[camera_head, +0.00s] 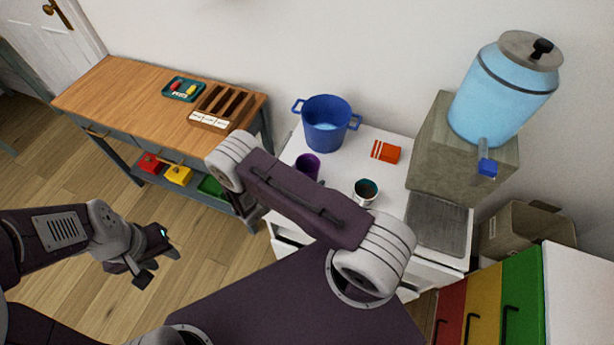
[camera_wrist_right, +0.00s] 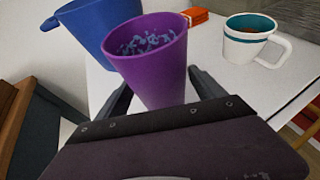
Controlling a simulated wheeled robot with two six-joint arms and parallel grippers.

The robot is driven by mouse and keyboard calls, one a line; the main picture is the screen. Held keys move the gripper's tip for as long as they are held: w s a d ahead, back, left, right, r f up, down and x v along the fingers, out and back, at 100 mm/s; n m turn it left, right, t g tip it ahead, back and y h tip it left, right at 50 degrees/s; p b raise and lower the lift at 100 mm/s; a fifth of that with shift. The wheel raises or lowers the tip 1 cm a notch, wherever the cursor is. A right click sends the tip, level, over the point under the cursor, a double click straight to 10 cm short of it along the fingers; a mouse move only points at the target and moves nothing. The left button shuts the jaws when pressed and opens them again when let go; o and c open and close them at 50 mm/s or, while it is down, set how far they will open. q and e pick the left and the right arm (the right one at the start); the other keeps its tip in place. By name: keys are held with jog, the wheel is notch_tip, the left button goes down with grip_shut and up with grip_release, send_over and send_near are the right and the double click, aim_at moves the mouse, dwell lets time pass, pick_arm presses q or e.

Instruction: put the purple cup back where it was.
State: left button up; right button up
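The purple cup (camera_head: 308,164) is by the left edge of the white counter, partly behind my right arm. In the right wrist view the purple cup (camera_wrist_right: 155,65) is between the two fingers of my right gripper (camera_wrist_right: 160,92), which touch its sides. Pale bluish bits show inside it. Its base is hidden, so I cannot tell whether it rests on the counter. My left gripper (camera_head: 160,262) is open and empty over the floor at the left.
On the white counter (camera_head: 345,150) stand a blue bucket (camera_head: 326,128), an orange box (camera_head: 386,151) and a white-teal mug (camera_head: 365,192). A water dispenser (camera_head: 502,95) is at the right. A wooden table (camera_head: 130,105) with a tray (camera_head: 184,89) and slotted rack (camera_head: 225,108) is at the left.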

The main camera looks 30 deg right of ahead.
jog(key=shift+a+r, duration=0.15)
jog(key=shift+r, duration=0.1)
jog(key=b+v, duration=0.2)
jog(key=v, duration=0.9)
jog(key=s+d+r+m+g+y, duration=0.1)
jog(key=s+r+m+y, duration=0.3)
jog(key=m, duration=0.7)
jog(key=s+d+r+m+g+y, duration=0.1)
jog(key=s+r+m+g+y, duration=0.1)
jog(key=s+r+m+y, duration=0.3)
jog(key=r+m+y, duration=0.1)
jog(key=m+y, duration=0.3)
jog(key=m, duration=0.2)
jog(key=shift+s+d, duration=0.2)
jog(key=shift+d, duration=0.05)
jog(key=shift+s+d+r, duration=0.1)
